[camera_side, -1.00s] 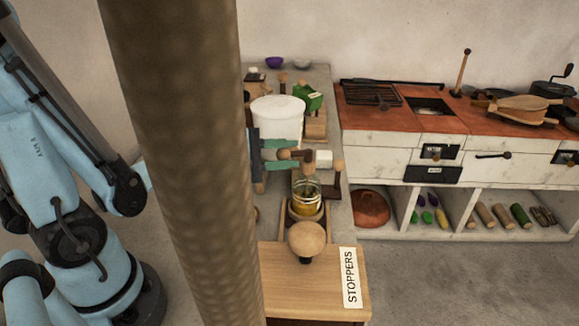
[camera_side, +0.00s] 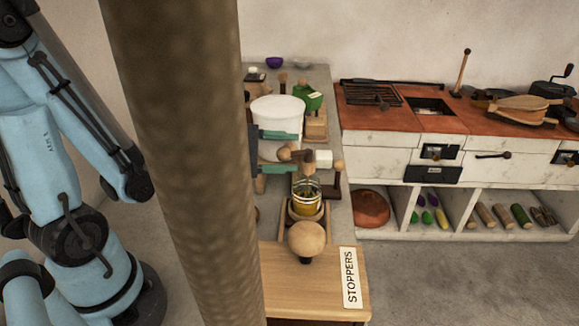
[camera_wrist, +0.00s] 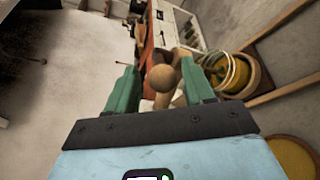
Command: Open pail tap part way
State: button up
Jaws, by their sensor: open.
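The white pail (camera_side: 277,113) stands on the counter. Its tap has a round wooden knob (camera_side: 285,153) and darker wooden parts beside it. In the side view, my gripper (camera_side: 284,152) is open, with one green finger above the knob and one below. In the wrist view, a wooden ball (camera_wrist: 163,78) shows between the spread fingers of my gripper (camera_wrist: 158,68), with gaps at both sides. A glass jar with yellow contents (camera_side: 306,198) stands below the tap; it also shows in the wrist view (camera_wrist: 230,73). The tap's exact turn and any stream are unclear.
A thick post (camera_side: 180,160) hides much of the left side. A green item (camera_side: 308,98) lies behind the pail. The hearth (camera_side: 425,122) is at right.

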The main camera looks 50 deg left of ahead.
jog(key=s+a+r+m+g+h, duration=0.2)
jog(key=s+a+r+h, duration=0.1)
jog(key=s+a, duration=0.55)
jog(key=d+f+m+g+y, duration=0.5)
jog(key=d+f+m+g, duration=0.1)
jog(key=m, duration=0.2)
jog(key=shift+w+d+r+m+g+y, duration=0.5)
jog(key=shift+w+r+m, duration=2.1)
jog(key=shift+w, duration=1.95)
jog(key=shift+w+d+r+m+g+y, duration=0.5)
jog(key=shift+w+r+m, duration=1.5)
jog(key=shift+w+r, duration=1.9)
jog(key=w+f+g, duration=0.1)
jog(key=w+f, duration=0.1)
jog(key=f, duration=0.3)
jog(key=w+d+f+n+g, duration=0.1)
jog(key=w+f, duration=0.1)
jog(key=f, duration=0.4)
jog(key=w+d+f+n+g, duration=0.1)
jog(key=w+f, duration=0.1)
jog(key=f, duration=0.3)
jog(key=shift+w+d+f+g, duration=0.15)
jog(key=shift+w+f+g, duration=0.05)
jog(key=shift+f+g, duration=0.1)
